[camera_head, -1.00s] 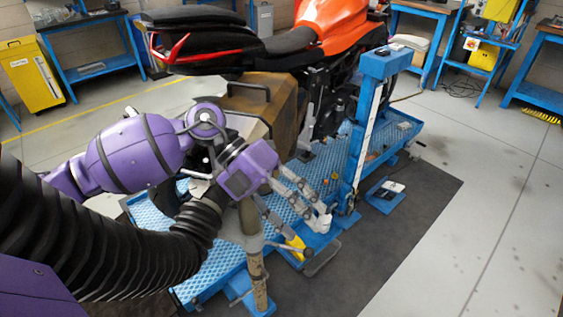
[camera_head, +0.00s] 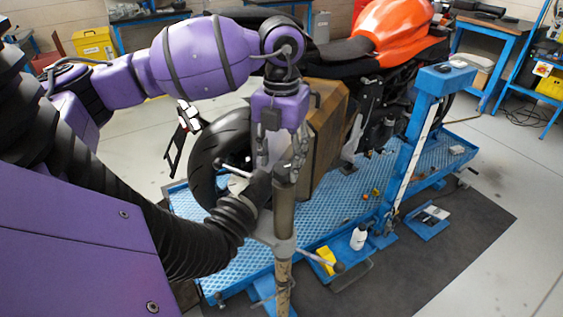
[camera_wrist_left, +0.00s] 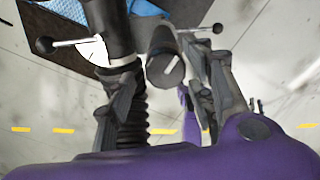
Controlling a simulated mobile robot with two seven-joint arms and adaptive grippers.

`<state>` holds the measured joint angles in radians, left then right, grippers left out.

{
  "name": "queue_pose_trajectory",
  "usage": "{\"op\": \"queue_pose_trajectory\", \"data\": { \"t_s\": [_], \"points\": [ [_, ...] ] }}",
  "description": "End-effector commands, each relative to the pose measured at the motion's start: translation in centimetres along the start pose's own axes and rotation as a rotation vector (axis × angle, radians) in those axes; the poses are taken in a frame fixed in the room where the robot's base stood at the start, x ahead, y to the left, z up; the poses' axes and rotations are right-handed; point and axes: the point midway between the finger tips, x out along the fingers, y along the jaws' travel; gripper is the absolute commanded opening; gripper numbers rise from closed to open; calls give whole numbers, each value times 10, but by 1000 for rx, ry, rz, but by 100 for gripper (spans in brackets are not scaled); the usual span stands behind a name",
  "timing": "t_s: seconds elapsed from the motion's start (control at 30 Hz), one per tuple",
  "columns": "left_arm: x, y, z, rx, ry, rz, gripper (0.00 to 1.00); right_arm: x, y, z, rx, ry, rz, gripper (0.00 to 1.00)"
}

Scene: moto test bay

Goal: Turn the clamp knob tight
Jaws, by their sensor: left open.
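An upright grey stand post (camera_head: 283,215) rises in front of the motorcycle lift. I take the dark round end with a white line across it in the left wrist view as the clamp knob (camera_wrist_left: 166,70); in the head view it is hard to separate from the post's top. My left gripper (camera_head: 280,163) is open and points down just above the post top. In the wrist view my left gripper's fingers (camera_wrist_left: 165,88) lie on either side of the knob. I cannot tell whether either finger touches it. My right gripper is out of view.
A black ribbed hose (camera_head: 190,240) meets the post from the left. A ball-ended lever (camera_head: 335,267) sticks out lower down. Behind stand the blue lift (camera_head: 240,235), its blue column (camera_head: 405,150) and the orange motorcycle (camera_head: 400,30). A white bottle (camera_head: 358,238) stands nearby.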

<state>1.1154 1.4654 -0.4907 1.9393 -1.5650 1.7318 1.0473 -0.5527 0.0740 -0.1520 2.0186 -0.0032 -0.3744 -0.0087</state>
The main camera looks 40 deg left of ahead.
Motion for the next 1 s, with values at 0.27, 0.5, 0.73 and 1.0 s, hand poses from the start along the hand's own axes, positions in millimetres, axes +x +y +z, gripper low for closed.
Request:
{"op": "queue_pose_trajectory", "data": {
  "t_s": [0.27, 0.5, 0.73, 1.0],
  "points": [
    [16, 0, 0, 1, -1, -2, 49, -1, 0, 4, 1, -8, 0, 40],
    [16, 0, 0, 1, -1, -2, 41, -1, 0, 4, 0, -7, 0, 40],
    [16, 0, 0, 1, 0, -1, 11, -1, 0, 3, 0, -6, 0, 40],
    [16, 1, 0, 21, 0, 2, 8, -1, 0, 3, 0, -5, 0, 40]
  ]
}}
